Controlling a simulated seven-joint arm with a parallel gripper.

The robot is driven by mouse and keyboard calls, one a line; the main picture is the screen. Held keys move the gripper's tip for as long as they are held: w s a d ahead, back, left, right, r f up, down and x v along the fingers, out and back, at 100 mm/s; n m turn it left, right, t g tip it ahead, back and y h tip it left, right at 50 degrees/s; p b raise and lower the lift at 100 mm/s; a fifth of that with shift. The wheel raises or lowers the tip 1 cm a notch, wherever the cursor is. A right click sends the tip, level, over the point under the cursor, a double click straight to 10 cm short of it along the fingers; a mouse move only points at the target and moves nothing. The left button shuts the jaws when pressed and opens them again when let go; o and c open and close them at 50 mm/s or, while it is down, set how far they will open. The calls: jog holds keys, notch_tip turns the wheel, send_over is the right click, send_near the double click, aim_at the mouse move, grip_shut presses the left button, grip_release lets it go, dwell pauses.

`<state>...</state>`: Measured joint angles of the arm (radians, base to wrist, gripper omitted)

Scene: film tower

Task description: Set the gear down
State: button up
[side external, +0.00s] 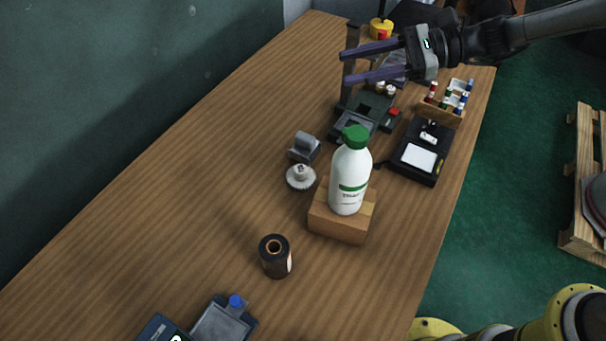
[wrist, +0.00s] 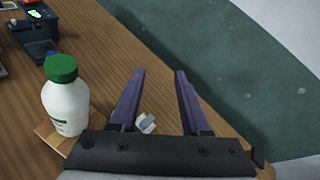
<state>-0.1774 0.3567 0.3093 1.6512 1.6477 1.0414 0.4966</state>
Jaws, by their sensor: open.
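The gear (side external: 300,177) is a small silvery-white toothed disc with a raised hub. It sits on the wooden table (side external: 190,190), just left of the white bottle's wooden block in the side view. My gripper (side external: 345,68) is open and empty, up at the back of the table, well away from the gear. Its two purple fingers are spread apart with nothing between them. In the wrist view the fingers (wrist: 158,76) are apart too. A small grey piece shows low between them, partly hidden by the gripper body; I cannot tell whether it is the gear.
A white bottle with a green cap (side external: 350,172) stands on a wooden block (side external: 338,226). A grey stand (side external: 304,147) is close behind the gear. A dark roll (side external: 275,256) stands in front. Dark devices and a vial rack (side external: 446,105) fill the back right. The table's left is clear.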

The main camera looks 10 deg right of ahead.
notch_tip(320, 180, down, 10)
jog(key=w+a+r+m, duration=0.1)
jog(key=w+a+m, duration=0.2)
jog(key=g, duration=0.1)
send_over(310, 176)
jog(key=d, duration=0.3)
jog(key=f, duration=1.4)
jog(key=shift+s+f, duration=0.25)
jog(key=shift+f, duration=0.1)
notch_tip(310, 176, down, 3)
jog(key=shift+r, duration=0.15)
jog(key=shift+x, duration=1.15)
jog(key=shift+a, duration=0.4)
grip_shut()
